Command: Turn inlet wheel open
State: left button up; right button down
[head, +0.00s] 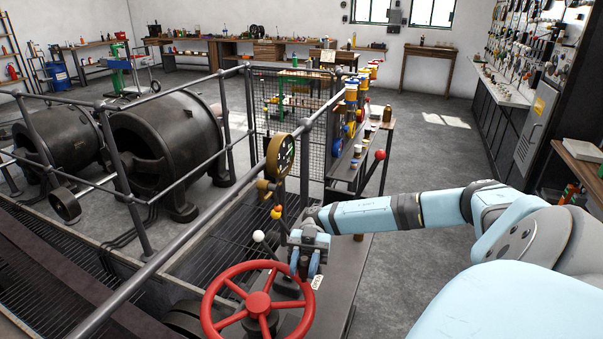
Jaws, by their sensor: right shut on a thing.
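A red spoked wheel (258,303) with a round hub sits low in the middle of the head view, on a dark metal stand. I take it for the inlet wheel. My right gripper (305,268) reaches in from the right and is shut on the wheel's rim at its upper right side. A small white tag (317,282) hangs just right of the fingers. The fingertips and the piece of rim between them are partly hidden. My left gripper is not in view.
A grey pipe railing (190,250) runs diagonally just left of the wheel. A round gauge (280,157) and levers with coloured knobs stand behind it. A red-knobbed lever (380,155) stands farther back. Large dark dynamos (170,145) lie beyond the railing. Open floor (440,160) lies right.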

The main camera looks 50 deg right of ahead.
jog(key=shift+d, duration=0.3)
jog(key=c, duration=1.1)
grip_release()
jog(key=shift+c, duration=0.2)
jog(key=o, duration=0.3)
jog(key=shift+s+d, duration=0.15)
jog(key=shift+d, duration=0.05)
jog(key=shift+o, duration=0.2)
jog(key=shift+s+d+f, duration=0.1)
jog(key=shift+w, duration=0.2)
jog(key=shift+w+d, duration=0.15)
jog(key=shift+w, duration=0.05)
pick_arm(q)
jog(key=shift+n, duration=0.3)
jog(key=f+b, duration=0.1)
jog(key=b, duration=0.1)
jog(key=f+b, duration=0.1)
jog(key=b, duration=0.1)
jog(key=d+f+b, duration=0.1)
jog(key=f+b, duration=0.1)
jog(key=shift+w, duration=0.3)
pick_arm(e)
jog(key=v, duration=1.3)
jog(key=shift+s+d, duration=0.2)
jog(key=shift+s, duration=0.05)
